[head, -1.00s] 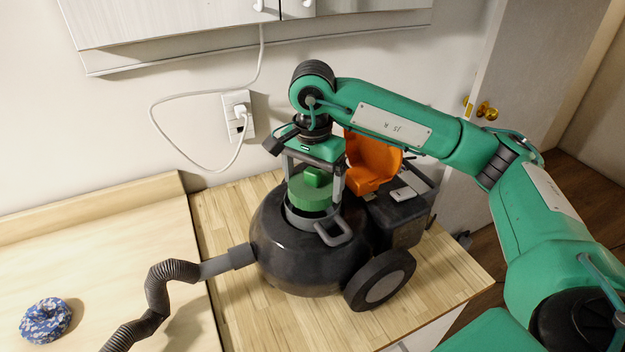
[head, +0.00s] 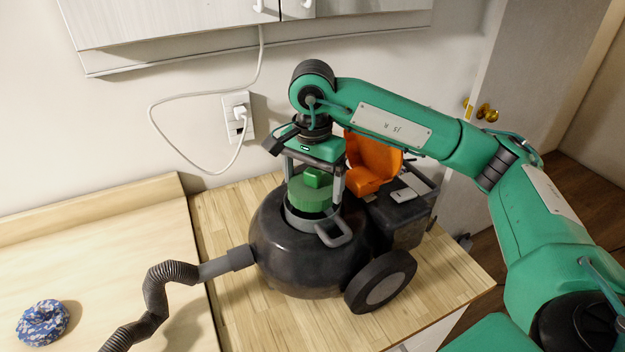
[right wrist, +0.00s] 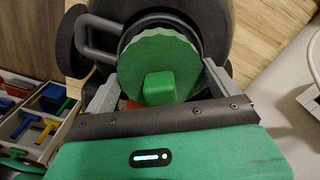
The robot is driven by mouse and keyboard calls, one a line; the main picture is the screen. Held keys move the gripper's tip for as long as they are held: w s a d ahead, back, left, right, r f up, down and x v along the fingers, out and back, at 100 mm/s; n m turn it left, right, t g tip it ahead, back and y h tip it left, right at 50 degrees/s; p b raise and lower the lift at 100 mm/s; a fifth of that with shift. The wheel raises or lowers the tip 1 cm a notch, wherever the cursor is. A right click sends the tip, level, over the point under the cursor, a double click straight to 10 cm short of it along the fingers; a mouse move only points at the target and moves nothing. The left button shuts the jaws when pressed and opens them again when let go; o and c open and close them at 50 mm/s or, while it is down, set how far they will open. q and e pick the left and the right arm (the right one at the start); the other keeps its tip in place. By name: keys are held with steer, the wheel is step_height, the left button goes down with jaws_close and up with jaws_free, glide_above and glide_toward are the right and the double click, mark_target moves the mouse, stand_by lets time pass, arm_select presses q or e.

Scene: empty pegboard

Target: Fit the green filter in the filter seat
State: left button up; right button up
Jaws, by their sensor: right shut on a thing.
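The green filter (head: 311,192) is a round scalloped disc with a block-shaped knob, at the top opening of the black vacuum canister (head: 300,262). It also shows in the right wrist view (right wrist: 160,52). The filter seat is the grey ring (head: 309,223) around that opening. The filter sits level at the ring; its lower edge is hidden, so I cannot tell how deep it is. My right gripper (head: 313,180) points down from above, shut on the filter, with a finger at each side. My left gripper is out of view.
A grey hose (head: 160,285) runs left from the canister. An orange part (head: 370,163) stands behind it on a dark box (head: 405,215). A blue patterned ring-shaped thing (head: 42,323) lies at the far left. The right wrist view shows a bin of coloured tools (right wrist: 32,110).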

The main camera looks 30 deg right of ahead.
steer(key=shift+f+b, duration=1.15)
steer(key=o, duration=0.7)
steer(key=shift+r, duration=0.2)
